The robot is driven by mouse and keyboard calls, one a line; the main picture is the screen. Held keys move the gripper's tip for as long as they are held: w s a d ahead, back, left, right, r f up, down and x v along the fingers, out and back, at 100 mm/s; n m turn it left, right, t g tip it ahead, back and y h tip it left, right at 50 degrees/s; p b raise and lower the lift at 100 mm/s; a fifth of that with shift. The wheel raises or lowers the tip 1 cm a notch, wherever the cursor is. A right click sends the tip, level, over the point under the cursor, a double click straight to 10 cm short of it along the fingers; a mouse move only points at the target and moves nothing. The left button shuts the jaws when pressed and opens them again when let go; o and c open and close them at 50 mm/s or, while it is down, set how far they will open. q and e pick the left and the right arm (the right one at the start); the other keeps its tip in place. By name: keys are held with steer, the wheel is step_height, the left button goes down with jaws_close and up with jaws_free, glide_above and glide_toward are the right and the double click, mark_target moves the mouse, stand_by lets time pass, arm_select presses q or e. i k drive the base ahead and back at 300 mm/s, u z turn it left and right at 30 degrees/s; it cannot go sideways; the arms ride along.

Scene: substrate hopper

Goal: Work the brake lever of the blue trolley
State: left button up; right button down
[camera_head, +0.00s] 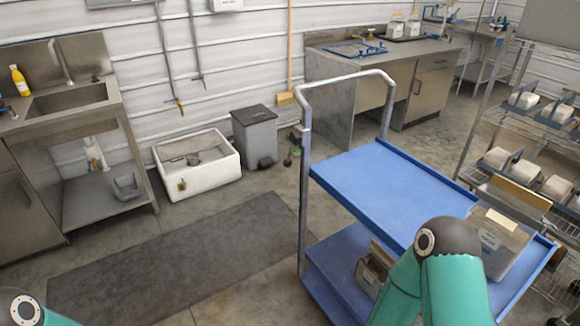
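The blue trolley (385,188) stands right of centre, with a blue top shelf, a blue lower shelf (330,262) and a grey tubular push handle (345,80) at its far left end. A small dark fitting (299,134) shows beside the handle's left post; I cannot tell whether it is the brake lever. The trolley's wheels are not visible. Only teal links of my two arms show, one at the bottom left corner and one in front of the trolley's near side. Neither gripper is in view.
A clear bin (497,243) stands on the trolley's near right end, and a box (372,272) sits on the lower shelf. A wire rack (515,130) is close on the right. A dark mat (170,262), white floor sink (197,180) and grey pedal bin (254,138) lie left.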

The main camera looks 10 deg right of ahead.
mark_target(295, 138)
steer(key=z, duration=0.1)
steer(key=i, duration=0.95)
steer(key=u, duration=0.1)
